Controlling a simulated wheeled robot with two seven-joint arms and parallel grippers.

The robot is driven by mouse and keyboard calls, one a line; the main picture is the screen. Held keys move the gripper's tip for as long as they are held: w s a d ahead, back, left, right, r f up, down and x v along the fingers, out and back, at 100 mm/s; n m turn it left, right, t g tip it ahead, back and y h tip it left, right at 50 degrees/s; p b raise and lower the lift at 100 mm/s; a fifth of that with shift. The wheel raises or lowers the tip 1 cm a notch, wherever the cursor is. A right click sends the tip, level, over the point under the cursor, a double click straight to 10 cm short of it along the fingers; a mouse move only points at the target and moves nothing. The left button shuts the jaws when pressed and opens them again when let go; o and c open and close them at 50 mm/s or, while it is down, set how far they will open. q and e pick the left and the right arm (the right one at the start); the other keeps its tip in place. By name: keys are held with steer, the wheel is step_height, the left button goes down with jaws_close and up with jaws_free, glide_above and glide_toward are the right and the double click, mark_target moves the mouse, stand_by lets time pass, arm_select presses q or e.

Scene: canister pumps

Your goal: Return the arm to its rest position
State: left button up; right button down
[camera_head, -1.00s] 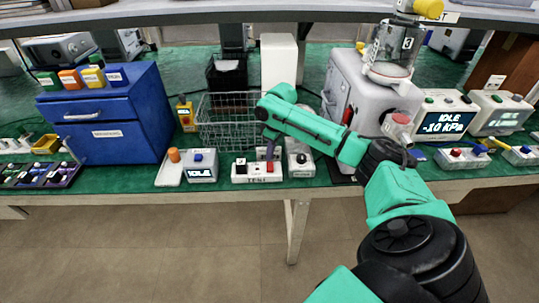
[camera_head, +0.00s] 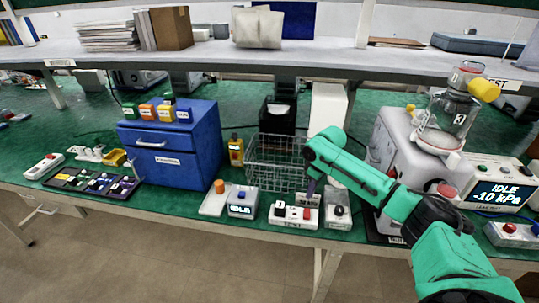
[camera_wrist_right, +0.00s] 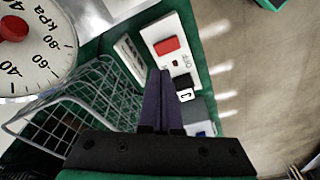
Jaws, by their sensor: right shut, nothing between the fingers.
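My right arm reaches in from the right in the head view. Its gripper (camera_head: 311,187) points down over the white switch box (camera_head: 292,222) with a black and a red button. In the right wrist view the dark fingers (camera_wrist_right: 160,90) are together, with nothing between them. The red button (camera_wrist_right: 167,46) and the black button (camera_wrist_right: 185,94) of the switch box show just beyond the fingertips. Whether the fingertips touch the box I cannot tell. My left gripper is not in view.
A wire basket (camera_head: 275,163) stands just behind the gripper. A grey pump with a clear canister (camera_head: 446,122) stands at right beside my arm. A display (camera_head: 498,191) reads IDLE -10 kPa. A blue drawer cabinet (camera_head: 185,150) is at left. A shelf (camera_head: 230,56) runs above the bench.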

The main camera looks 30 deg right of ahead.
steer(key=s+a+f+n, duration=0.1)
steer(key=s+a+f, duration=0.25)
steer(key=a, duration=0.35)
steer(key=s+a+f+t+y, duration=0.1)
steer(key=s+a+f, duration=0.1)
steer(key=s+a, duration=0.4)
steer(key=s+a+f+n, duration=0.1)
steer(key=s+a+f, duration=0.2)
steer(key=a, duration=0.5)
steer(key=s+d+r+m+t+h, duration=0.1)
steer(key=s+d+r+m, duration=0.1)
steer(key=s+d+m, duration=0.45)
steer(key=s+a+f+n+g, duration=0.1)
steer(key=s+f, duration=0.2)
steer(key=f, duration=0.9)
steer(key=s+a+f+n, duration=0.1)
steer(key=s+f, duration=0.1)
steer(key=f, duration=1.1)
steer(key=s+d+f+g, duration=0.1)
steer(key=s+d+f, duration=0.2)
steer(key=s+f, duration=0.9)
steer(key=s, duration=0.3)
steer(key=shift+s+d+g+h, duration=0.15)
steer(key=shift+s+g+h, duration=0.15)
steer(key=shift+s+h, duration=0.1)
